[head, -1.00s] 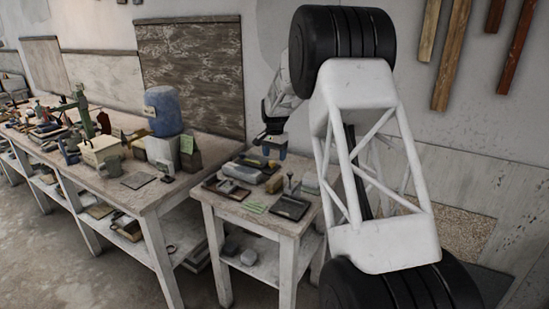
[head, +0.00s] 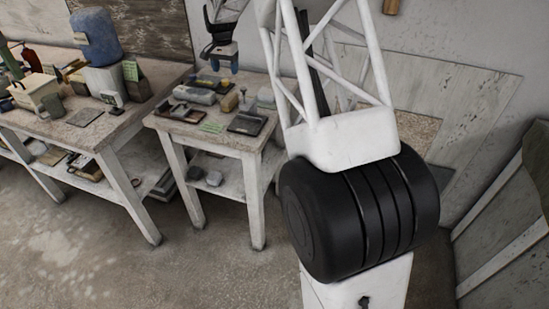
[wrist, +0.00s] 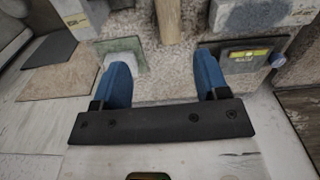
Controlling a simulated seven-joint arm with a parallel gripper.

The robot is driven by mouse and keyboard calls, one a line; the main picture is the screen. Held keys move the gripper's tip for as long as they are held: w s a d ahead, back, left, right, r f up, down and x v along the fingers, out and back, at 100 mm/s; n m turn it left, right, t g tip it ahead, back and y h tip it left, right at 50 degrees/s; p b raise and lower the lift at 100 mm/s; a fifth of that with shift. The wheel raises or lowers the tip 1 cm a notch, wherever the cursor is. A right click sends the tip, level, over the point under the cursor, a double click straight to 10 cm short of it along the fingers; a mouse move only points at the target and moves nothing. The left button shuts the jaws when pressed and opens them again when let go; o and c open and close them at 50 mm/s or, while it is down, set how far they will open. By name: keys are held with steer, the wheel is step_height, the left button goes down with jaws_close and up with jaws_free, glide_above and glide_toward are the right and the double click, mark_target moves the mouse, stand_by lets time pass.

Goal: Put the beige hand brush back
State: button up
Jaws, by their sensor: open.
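My gripper (head: 224,66) is over the back of the small white table (head: 150,123), its blue fingers pointing down. In the wrist view the two blue fingers (wrist: 163,72) are spread wide with nothing between them. A pale tan, upright-looking piece (wrist: 168,20) shows just beyond the fingers in that view; I cannot tell whether it is the beige hand brush. In the head view a tan block (head: 229,102) lies on the small table, and it is too small to identify as the brush. No brush bristles can be made out.
A longer workbench (head: 120,123) on the left carries a blue container (head: 95,37) and clutter. Open floor lies in front.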

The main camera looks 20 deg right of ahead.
steer(key=s+a+r+n, duration=0.15)
steer(key=s+r, duration=0.35)
steer(key=s, duration=0.5)
steer(key=s+a+r+n+t, duration=0.15)
steer(key=s+r, duration=0.25)
steer(key=s, duration=0.7)
steer(key=s+a+r+n, duration=0.1)
steer(key=s+a+r, duration=0.3)
steer(key=s, duration=0.6)
steer(key=s+a+f+n, duration=0.1)
steer(key=s+f+n, duration=0.1)
steer(key=s, duration=1.3)
steer(key=s+f+n, duration=0.2)
steer(key=s, duration=1.3)
steer(key=shift+s+a+t, duration=0.35)
steer(key=shift+s+t, duration=0.05)
steer(key=shift+t, duration=0.05)
